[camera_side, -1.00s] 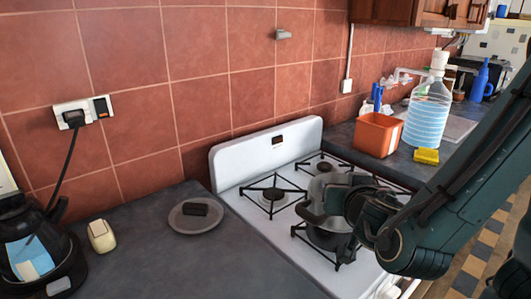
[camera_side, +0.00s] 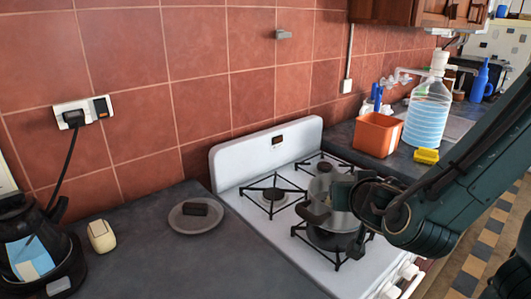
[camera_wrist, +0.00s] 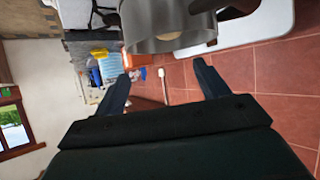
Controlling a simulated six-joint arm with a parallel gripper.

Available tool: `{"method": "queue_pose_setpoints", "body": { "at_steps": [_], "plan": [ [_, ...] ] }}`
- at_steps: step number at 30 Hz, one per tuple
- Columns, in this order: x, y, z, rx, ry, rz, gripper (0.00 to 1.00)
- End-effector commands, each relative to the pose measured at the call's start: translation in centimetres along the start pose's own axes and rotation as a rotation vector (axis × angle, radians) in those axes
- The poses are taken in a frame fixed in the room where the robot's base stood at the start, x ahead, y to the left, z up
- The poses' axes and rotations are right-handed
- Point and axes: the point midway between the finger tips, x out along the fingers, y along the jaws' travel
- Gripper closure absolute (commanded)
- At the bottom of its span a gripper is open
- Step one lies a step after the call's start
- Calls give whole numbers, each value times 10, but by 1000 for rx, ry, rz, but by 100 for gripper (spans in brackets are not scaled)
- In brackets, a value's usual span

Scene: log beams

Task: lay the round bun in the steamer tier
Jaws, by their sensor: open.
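A grey metal cylinder (camera_wrist: 170,22), which looks like the steamer tier or a pot, shows at the top of the wrist view with its open mouth toward me. A small pale rounded shape (camera_wrist: 170,37) shows inside its rim; it may be the round bun, but I cannot be sure. In the side view, a grey metal vessel (camera_side: 341,221) stands on the stove, partly covered by my gripper. My gripper (camera_wrist: 162,68) is open, its two fingers apart with nothing seen between them. Its fingers are close to the vessel; contact cannot be told.
The white stove (camera_side: 262,228) has black grates. A glass plate with a dark block (camera_side: 195,209) and a cream object (camera_side: 101,236) lie on the left counter. An orange bin (camera_side: 377,134), a water bottle (camera_side: 427,112) and a yellow sponge (camera_side: 427,156) stand at the right.

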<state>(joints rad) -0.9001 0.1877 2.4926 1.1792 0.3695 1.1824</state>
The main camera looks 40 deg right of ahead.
Motion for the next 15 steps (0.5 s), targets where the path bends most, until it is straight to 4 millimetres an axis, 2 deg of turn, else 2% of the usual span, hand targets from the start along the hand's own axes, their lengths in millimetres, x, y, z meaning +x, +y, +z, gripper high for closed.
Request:
{"method": "queue_pose_setpoints", "body": {
  "at_steps": [6, 15],
  "plan": [
    [10, 28, 3, -43, -199, 30, 26],
    [5, 57, 7, -130, -446, -44, 26]
  ]
}}
